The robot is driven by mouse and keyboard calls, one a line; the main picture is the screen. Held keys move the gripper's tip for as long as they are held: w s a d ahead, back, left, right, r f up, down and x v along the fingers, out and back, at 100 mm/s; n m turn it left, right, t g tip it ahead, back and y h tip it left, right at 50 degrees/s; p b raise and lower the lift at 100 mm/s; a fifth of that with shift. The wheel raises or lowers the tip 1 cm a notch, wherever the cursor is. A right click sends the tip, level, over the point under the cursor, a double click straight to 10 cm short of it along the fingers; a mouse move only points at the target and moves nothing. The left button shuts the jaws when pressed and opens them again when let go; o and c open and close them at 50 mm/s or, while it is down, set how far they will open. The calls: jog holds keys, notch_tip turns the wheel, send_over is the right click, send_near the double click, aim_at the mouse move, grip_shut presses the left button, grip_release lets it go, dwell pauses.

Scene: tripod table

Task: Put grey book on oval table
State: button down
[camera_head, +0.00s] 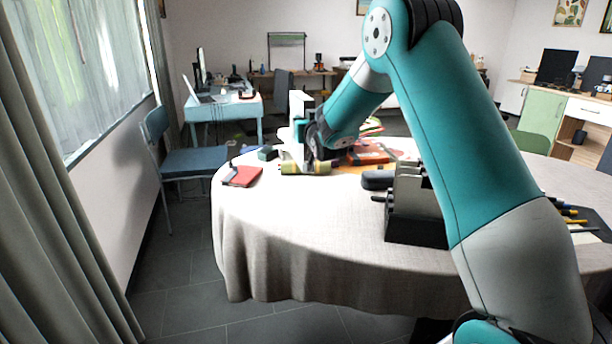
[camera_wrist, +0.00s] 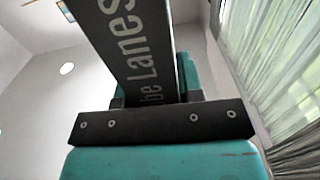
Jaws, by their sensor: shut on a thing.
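A dark grey book (camera_wrist: 135,45) with pale lettering on its spine fills the middle of the wrist view. My gripper (camera_wrist: 153,96) is shut on it, with a jaw on each side, and its far end runs out of the picture. In the head view my gripper (camera_head: 305,142) is over the far left part of the oval table (camera_head: 300,220), which has a pale cloth. A pale upright shape stands at the gripper there; I cannot tell whether it is part of the book. My arm hides part of the table.
A red book (camera_head: 242,176) lies near the table's left edge. A dark organiser (camera_head: 415,225) and a dark case (camera_head: 377,180) stand at the right. Several small items crowd the area around my gripper. The front left cloth is clear. A blue chair (camera_head: 185,160) stands left.

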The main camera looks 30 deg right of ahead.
notch_tip(320, 180, down, 13)
jog(key=shift+f, duration=0.1)
dwell(0.3)
jog(key=shift+f, duration=0.1)
jog(key=shift+f+b, duration=0.15)
jog(key=shift+b, duration=0.2)
jog(key=c, duration=0.8)
grip_release()
